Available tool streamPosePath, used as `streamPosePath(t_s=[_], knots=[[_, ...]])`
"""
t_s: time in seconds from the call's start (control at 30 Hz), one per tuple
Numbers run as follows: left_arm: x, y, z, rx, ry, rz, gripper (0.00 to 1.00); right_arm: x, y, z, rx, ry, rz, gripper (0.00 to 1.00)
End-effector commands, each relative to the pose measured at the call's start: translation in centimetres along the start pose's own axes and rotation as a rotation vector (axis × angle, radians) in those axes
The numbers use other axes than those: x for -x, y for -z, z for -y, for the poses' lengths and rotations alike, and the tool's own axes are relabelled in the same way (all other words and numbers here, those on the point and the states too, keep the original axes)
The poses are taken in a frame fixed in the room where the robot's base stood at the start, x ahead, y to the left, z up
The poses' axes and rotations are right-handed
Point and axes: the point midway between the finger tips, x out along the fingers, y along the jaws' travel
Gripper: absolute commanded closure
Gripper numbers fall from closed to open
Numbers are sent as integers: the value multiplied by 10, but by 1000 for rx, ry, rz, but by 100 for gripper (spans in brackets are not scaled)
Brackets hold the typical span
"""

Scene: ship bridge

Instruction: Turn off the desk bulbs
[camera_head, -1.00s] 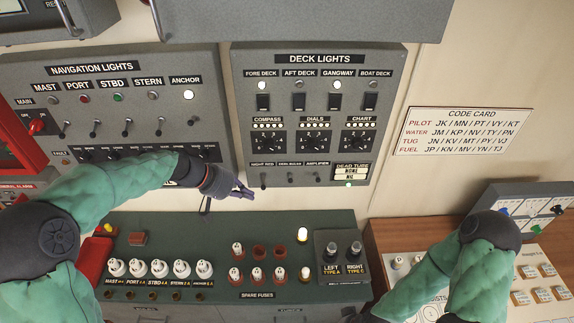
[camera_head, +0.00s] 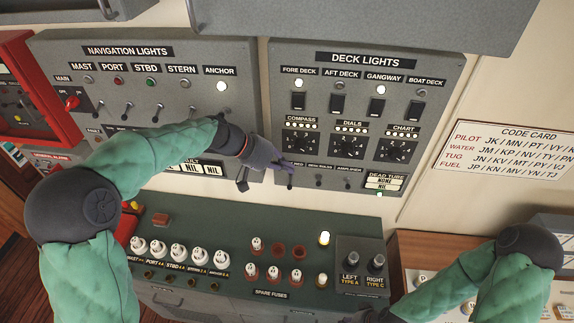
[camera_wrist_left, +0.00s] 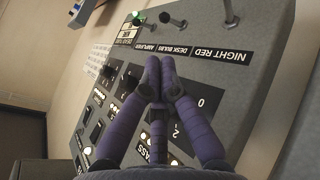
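The desk bulbs switch (camera_head: 319,181) is a small toggle under its label on the bottom row of the deck lights panel (camera_head: 430,150). My left gripper (camera_head: 294,171) is just left of it, over the night red label and switch area, its fingers drawn together and empty. In the left wrist view the fingertips (camera_wrist_left: 161,68) are together beside the desk bulbs label (camera_wrist_left: 178,52). The desk bulbs toggle (camera_wrist_left: 164,18) shows beyond them. Contact cannot be told. A bulb (camera_head: 324,238) glows on the green desk. My right gripper is out of view; only its arm shows.
The amplifier switch (camera_head: 347,184) stands close to the right. Rotary knobs (camera_head: 348,146) sit above. The fuse desk (camera_head: 210,215) with several white fuses lies below. The navigation lights panel (camera_head: 60,65) is left. A code card (camera_head: 515,155) hangs right.

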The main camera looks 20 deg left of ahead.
Motion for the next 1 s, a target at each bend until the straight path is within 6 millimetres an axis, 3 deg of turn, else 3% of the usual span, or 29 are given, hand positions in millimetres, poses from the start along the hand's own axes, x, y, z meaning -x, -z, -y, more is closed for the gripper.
streamPosePath(t_s=[0.3,0.5,0.7,1.0], knots=[[-60,0,-2,0,-2,4,100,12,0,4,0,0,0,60],[-91,0,-1,-1,0,3,100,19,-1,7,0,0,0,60],[-107,0,-1,-1,0,1,100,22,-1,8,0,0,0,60],[-110,0,0,-1,1,0,100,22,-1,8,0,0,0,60]])
